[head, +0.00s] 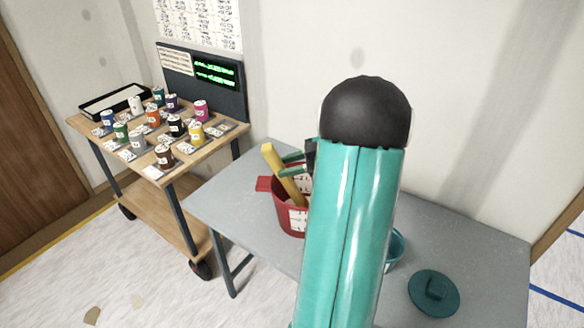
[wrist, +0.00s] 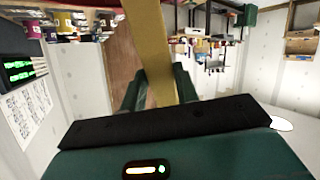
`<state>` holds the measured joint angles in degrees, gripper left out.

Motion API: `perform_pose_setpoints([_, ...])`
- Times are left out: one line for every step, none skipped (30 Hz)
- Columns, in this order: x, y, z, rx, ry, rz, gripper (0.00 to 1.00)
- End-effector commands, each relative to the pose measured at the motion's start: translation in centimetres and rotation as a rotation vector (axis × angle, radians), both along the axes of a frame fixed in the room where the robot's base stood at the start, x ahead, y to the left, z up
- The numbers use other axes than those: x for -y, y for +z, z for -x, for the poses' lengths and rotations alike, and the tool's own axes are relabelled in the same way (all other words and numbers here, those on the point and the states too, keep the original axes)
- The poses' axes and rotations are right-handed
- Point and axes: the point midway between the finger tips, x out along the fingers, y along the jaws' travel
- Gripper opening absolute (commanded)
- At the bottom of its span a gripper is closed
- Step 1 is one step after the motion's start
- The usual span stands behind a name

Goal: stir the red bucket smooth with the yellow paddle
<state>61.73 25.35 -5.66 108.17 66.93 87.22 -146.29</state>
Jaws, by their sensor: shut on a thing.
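The red bucket (head: 288,222) stands upright on the grey table, left of my arm, which hides part of it. It has a white label and a red tab at its left rim. The yellow paddle (head: 273,163) stands tilted with its lower end inside the bucket and its top leaning left. My gripper (head: 292,163) is at the paddle above the bucket rim. In the wrist view the paddle (wrist: 147,38) runs between the two dark green fingers, which are shut on it. The bucket's contents are mostly hidden.
A teal bucket (head: 396,247) is mostly hidden behind my arm. A teal lid (head: 434,293) lies at the table's front right. The grey table (head: 470,245) is clear around it. A wooden cart (head: 195,160) with several coloured cans and a black tray (head: 115,101) stands at left.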

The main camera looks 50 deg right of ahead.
Motion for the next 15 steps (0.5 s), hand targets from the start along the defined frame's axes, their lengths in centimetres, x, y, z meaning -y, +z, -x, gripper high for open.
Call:
perform_pose_setpoints([0.0, 0.0, 0.0, 0.000, -0.001, 0.000, 0.01])
perform_pose_setpoints([0.0, 0.0, 0.0, 0.000, -0.001, 0.000, 0.01])
perform_pose_setpoints([0.0, 0.0, 0.0, 0.000, -0.001, 0.000, 0.01])
perform_pose_setpoints([0.0, 0.0, 0.0, 0.000, -0.001, 0.000, 0.01])
perform_pose_setpoints([0.0, 0.0, 0.0, 0.000, -0.001, 0.000, 0.01])
perform_pose_setpoints([0.0, 0.1, 0.0, 0.000, -0.001, 0.000, 0.01])
perform_pose_setpoints([0.0, 0.2, 0.0, 0.001, -0.001, 0.001, 0.01])
perform_pose_setpoints([-0.1, 0.3, 0.0, 0.001, -0.001, 0.001, 0.01])
perform_pose_setpoints([-0.2, 0.6, -0.1, 0.001, -0.001, 0.001, 0.01])
perform_pose_setpoints([-0.3, 0.9, -0.1, 0.001, 0.000, 0.002, 0.01])
perform_pose_setpoints([-0.4, 1.2, -0.2, 0.001, 0.000, 0.002, 0.01])
perform_pose_setpoints([-0.5, 1.5, -0.2, 0.002, 0.000, 0.002, 0.01])
perform_pose_setpoints([-0.6, 1.7, -0.3, 0.001, 0.000, 0.002, 0.01])
perform_pose_setpoints([-0.7, 2.0, -0.3, 0.001, 0.000, 0.002, 0.01])
perform_pose_setpoints([-0.8, 2.3, -0.4, 0.001, 0.000, 0.002, 0.01])
